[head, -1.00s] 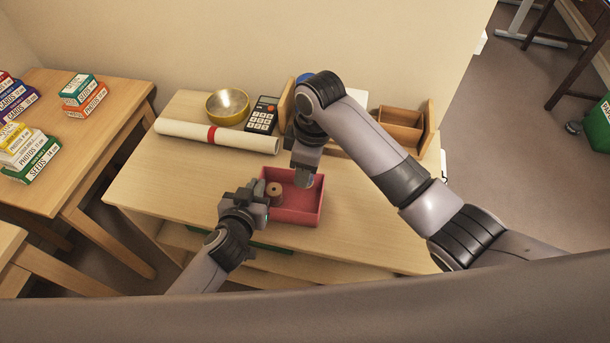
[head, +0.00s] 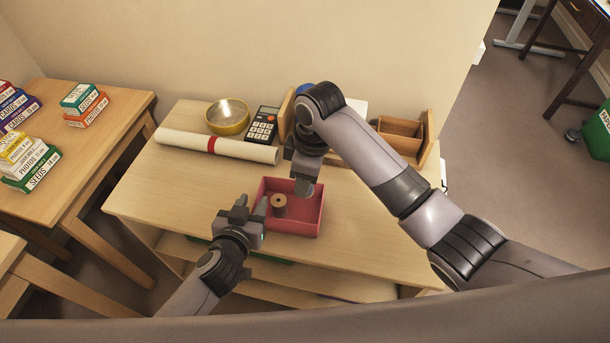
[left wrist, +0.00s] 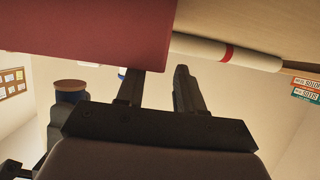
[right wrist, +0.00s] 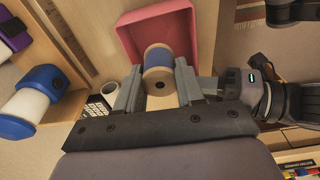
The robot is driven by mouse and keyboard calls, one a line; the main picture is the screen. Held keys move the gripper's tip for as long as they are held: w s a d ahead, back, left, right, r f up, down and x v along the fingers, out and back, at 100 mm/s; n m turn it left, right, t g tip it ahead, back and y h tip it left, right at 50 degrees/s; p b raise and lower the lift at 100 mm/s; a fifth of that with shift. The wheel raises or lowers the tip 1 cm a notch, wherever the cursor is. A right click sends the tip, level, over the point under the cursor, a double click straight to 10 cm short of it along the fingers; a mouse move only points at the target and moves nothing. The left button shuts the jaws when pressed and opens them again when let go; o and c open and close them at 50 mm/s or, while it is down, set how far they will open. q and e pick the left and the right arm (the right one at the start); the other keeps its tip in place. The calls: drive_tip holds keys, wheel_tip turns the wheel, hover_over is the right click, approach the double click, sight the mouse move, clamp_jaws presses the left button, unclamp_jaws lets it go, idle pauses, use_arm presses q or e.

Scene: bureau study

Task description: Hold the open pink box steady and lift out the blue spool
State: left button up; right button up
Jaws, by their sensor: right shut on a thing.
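The pink box (head: 308,222) stands open on the desk. A brown spool (head: 279,206) stands upright in its left part. My right gripper (head: 302,187) is over the back of the box. In the right wrist view it is shut on the blue spool (right wrist: 158,58), with tan ends and a hole facing the camera. The held spool also shows in the left wrist view (left wrist: 70,96), clear of the box rim; in the head view it is hidden behind the gripper. My left gripper (head: 251,206) is open at the box's left wall, its fingers apart and empty.
Behind the box lie a white paper roll (head: 245,151) with a red band, a calculator (head: 262,126) and a yellow bowl (head: 228,117). A wooden organizer (head: 402,140) stands at the back right. The desk (head: 365,220) is clear right of the box.

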use_arm(q)
drive_tip(key=v, duration=0.9)
drive_tip(key=shift+s+r, duration=0.1)
drive_tip(key=shift+s, duration=0.05)
